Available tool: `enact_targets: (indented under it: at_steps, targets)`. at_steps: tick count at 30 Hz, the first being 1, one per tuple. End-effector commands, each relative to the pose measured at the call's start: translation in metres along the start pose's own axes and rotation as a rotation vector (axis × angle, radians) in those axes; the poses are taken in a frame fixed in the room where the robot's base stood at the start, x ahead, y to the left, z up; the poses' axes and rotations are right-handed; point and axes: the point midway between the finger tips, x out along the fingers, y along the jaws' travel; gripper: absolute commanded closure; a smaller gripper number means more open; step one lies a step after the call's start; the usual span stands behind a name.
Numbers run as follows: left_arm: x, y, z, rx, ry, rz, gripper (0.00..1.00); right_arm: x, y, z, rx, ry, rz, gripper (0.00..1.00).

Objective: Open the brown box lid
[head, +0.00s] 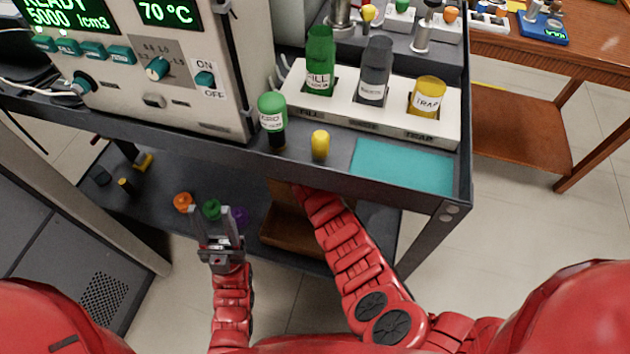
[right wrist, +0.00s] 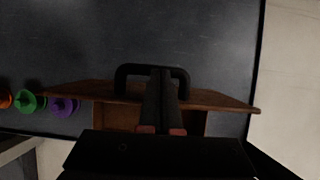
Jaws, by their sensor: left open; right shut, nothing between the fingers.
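The brown box (head: 285,235) stands on the lower shelf of the cart, partly hidden by the upper shelf and my right arm. In the right wrist view its brown lid (right wrist: 220,100) spans wider than the box body (right wrist: 115,118) and carries a black handle (right wrist: 135,70). My right gripper (right wrist: 160,75) is shut and empty, its fingers over the lid at the handle. I cannot tell whether they touch it or whether the lid is raised. In the head view this gripper is hidden under the upper shelf. My left gripper (head: 222,215) is open, left of the box.
Orange (head: 183,202), green (head: 211,209) and purple (head: 240,217) pieces sit on the lower shelf left of the box. The upper shelf edge (head: 360,182) overhangs it. Above stand a rack of labelled bottles (head: 390,115), a green-capped vial (head: 272,115) and a machine (head: 180,60).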

Motion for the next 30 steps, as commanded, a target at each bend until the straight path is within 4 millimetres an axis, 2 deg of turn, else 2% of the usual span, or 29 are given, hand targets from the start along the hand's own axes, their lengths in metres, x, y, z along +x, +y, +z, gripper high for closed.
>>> enact_targets:
  at_steps: [11, 21, 30]
  targets:
    - [0.002, 0.0, 0.0, 0.0, 0.0, 0.0, 0.5, -0.007, -0.001, 0.0, -0.001, 0.0, -0.002, 1.0]
    - [0.01, -0.001, -0.002, 0.0, 0.0, 0.0, 0.5, -0.054, 0.0, -0.001, -0.002, -0.003, 0.003, 1.0]
    - [0.014, -0.001, -0.002, 0.0, 0.0, 0.0, 0.5, -0.08, -0.001, -0.062, -0.006, 0.003, 0.0, 1.0]
